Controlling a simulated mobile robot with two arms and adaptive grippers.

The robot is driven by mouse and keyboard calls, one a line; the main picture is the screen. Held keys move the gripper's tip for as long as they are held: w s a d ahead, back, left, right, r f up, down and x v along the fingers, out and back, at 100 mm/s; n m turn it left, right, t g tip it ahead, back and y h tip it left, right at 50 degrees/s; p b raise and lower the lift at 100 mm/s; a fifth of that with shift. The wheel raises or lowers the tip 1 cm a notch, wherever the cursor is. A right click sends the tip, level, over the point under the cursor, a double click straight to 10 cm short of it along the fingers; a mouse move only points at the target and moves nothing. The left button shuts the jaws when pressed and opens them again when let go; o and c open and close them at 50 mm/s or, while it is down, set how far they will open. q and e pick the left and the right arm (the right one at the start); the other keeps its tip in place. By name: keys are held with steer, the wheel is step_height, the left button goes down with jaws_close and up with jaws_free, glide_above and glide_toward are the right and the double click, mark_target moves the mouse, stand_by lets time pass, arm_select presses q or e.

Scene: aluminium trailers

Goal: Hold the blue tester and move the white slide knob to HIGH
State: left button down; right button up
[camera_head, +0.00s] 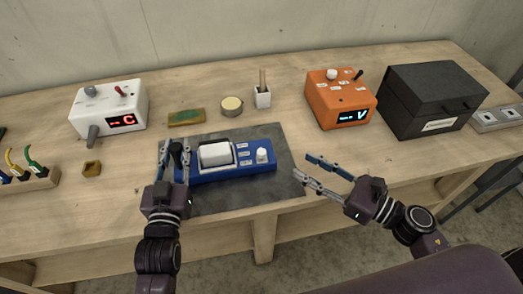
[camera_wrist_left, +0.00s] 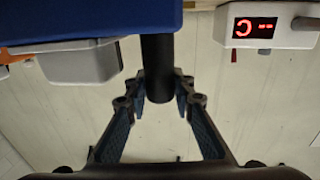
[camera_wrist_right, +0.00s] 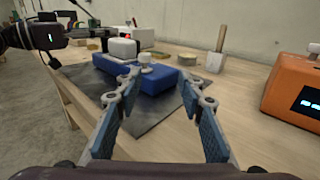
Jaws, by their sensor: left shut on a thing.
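The blue tester (camera_head: 234,171) lies on the dark grey mat, with a raised white block (camera_head: 215,153) on top. The white slide knob (camera_head: 262,155) is at its right end, beside several small labels too small to read; it also shows in the right wrist view (camera_wrist_right: 146,60). My left gripper (camera_head: 174,150) is shut on the black handle (camera_wrist_left: 157,70) at the tester's left end. My right gripper (camera_head: 310,170) is open and empty, to the right of the tester and apart from the knob. In the right wrist view its fingers (camera_wrist_right: 160,82) frame the tester's near end.
The mat (camera_head: 285,185) has bare space around the tester. Behind stand a green-topped block (camera_head: 186,117), a round tin (camera_head: 231,106) and a small white holder (camera_head: 262,99). An orange device (camera_head: 341,100) and a black box (camera_head: 433,100) stand right; a white device (camera_head: 85,115) stands left.

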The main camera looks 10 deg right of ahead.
mark_target(262, 151)
steer(key=shift+s+a+r+n+y, duration=0.15)
steer(key=shift+s+a+y, duration=0.1)
steer(key=shift+a, duration=0.2)
steer(key=shift+s+a+n+y, duration=0.15)
steer(key=shift+a+y, duration=0.1)
steer(key=shift+a, duration=0.15)
steer(key=shift+a+g, duration=0.3)
steer(key=shift+a, duration=0.05)
steer(key=x, duration=1.1)
steer(key=shift+w+a, duration=0.2)
steer(key=shift+w, duration=0.05)
steer(key=shift+c, duration=0.2)
jaws_close()
